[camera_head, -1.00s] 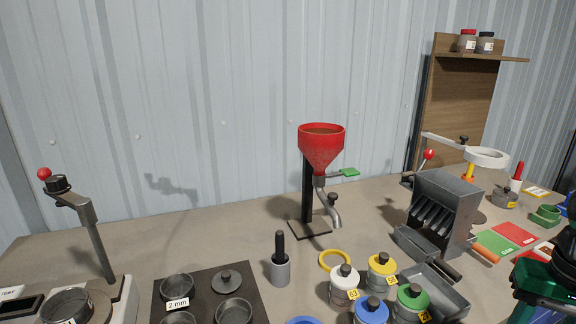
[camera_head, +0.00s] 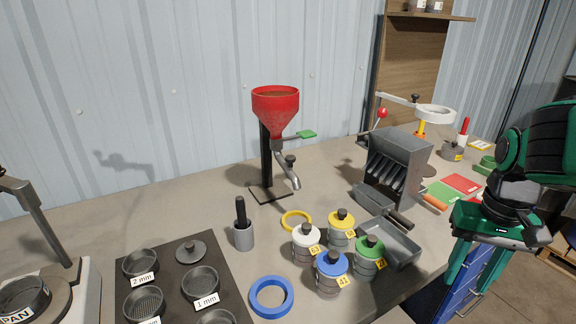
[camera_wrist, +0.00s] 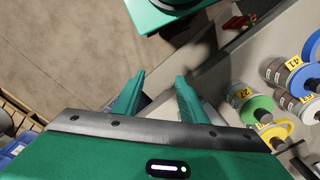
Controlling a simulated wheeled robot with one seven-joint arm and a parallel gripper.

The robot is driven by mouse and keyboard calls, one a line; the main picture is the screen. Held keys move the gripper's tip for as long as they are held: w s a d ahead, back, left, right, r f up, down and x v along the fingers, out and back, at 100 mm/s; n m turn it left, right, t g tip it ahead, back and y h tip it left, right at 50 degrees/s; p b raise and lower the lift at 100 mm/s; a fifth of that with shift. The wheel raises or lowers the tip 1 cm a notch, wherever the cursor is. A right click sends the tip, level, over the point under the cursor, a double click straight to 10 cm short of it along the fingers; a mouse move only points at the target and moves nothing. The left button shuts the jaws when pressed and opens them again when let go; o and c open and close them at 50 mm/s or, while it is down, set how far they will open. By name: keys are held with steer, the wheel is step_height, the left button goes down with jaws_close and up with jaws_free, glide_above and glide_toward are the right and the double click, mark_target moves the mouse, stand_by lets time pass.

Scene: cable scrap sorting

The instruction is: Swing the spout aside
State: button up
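The red funnel (camera_head: 276,108) stands on a black post with a dark base plate (camera_head: 270,193) near the back of the bench. Its grey metal spout (camera_head: 288,171) slants down to the right under the funnel, with a dark knob (camera_head: 291,159) on it. A green lever (camera_head: 306,135) sticks out to the right below the funnel. My gripper (camera_head: 478,290) is far right of the spout, pointing down past the bench's front edge. In the wrist view my gripper (camera_wrist: 158,84) has its two green fingers apart with nothing between them.
Jars with white (camera_head: 306,235), yellow (camera_head: 341,221), blue (camera_head: 331,263) and green (camera_head: 369,248) lids stand in front of the funnel. A grey slotted box (camera_head: 397,165) stands to its right. Bare bench lies left of the funnel.

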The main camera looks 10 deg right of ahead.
steer(key=shift+c, duration=0.4)
steer(key=shift+s+r, duration=0.25)
steer(key=shift+r, duration=0.05)
steer(key=c, duration=0.5)
steer(key=w+a+r+n+t, duration=0.1)
steer(key=w+r, duration=0.2)
steer(key=w, duration=0.3)
steer(key=w+a+r+n+t+y, duration=0.1)
steer(key=w+a+r, duration=0.1)
steer(key=w, duration=0.5)
steer(key=w+a+r+n+t, duration=0.1)
steer(key=w+r, duration=0.3)
steer(key=w, duration=0.3)
steer(key=shift+a+r+n+y, duration=0.3)
steer(key=shift+r+y, duration=0.05)
steer(key=shift+y, duration=0.05)
jaws_close()
steer(key=w+a+r+n+y, duration=0.2)
steer(key=w+a+r+n, duration=0.1)
steer(key=w+a+r, duration=0.3)
steer(key=w+a+r+n+y, duration=0.2)
steer(key=w+a+r+n, duration=0.15)
steer(key=w, duration=0.45)
glide_toward(288, 168)
steer(key=shift+w+a+f+m+t, duration=0.15)
steer(key=shift+w+f+m, duration=0.1)
steer(key=shift+w+f, duration=0.25)
steer(key=shift+w+a+f+m+t, duration=0.15)
steer(key=shift+w+f+m, duration=0.1)
steer(key=shift+f, duration=0.45)
